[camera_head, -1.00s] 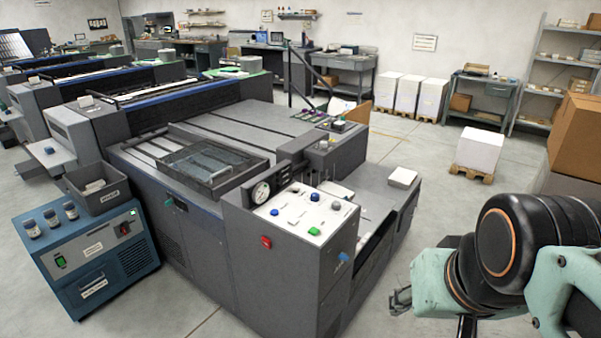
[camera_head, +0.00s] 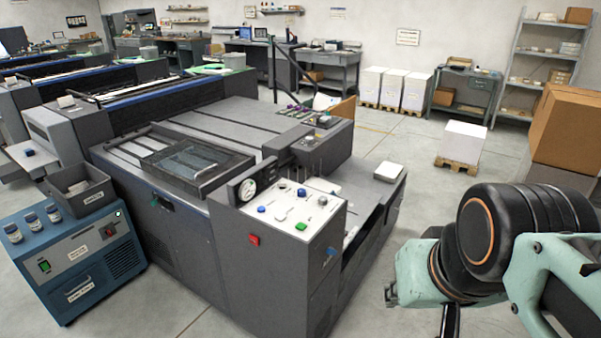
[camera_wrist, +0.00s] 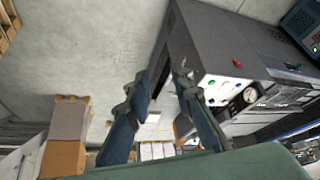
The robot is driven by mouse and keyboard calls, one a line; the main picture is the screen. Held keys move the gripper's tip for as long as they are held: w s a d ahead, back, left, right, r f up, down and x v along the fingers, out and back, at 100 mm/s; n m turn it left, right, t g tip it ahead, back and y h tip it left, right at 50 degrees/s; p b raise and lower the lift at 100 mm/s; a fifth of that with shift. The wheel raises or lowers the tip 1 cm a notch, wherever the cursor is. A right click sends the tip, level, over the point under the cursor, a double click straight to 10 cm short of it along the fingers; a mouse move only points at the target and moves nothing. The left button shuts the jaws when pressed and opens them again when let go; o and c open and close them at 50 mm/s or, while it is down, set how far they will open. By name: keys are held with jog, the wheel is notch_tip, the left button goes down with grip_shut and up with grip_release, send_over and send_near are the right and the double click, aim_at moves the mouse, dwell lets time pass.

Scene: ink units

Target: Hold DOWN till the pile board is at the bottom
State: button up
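The press's control panel (camera_head: 290,208) is a white sloped plate with several coloured buttons, among them a green one (camera_head: 301,226) and blue ones. A gauge (camera_head: 242,190) stands at its left. A red button (camera_head: 254,239) and a blue knob (camera_head: 331,251) are on the cabinet's sides. The labels are too small to read, so I cannot tell which is DOWN. I cannot make out the pile board. My gripper (camera_wrist: 162,80) is open and empty, its fingers apart in the wrist view. It is right of the cabinet, apart from the panel, which shows beyond the right finger.
Brown cartons (camera_head: 567,125) stand at the right, near my arm. A white stack on a pallet (camera_head: 459,166) is farther back. A blue cabinet (camera_head: 80,259) with jars and a grey bin (camera_head: 80,188) is at the left.

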grip_shut()
dwell(1.1)
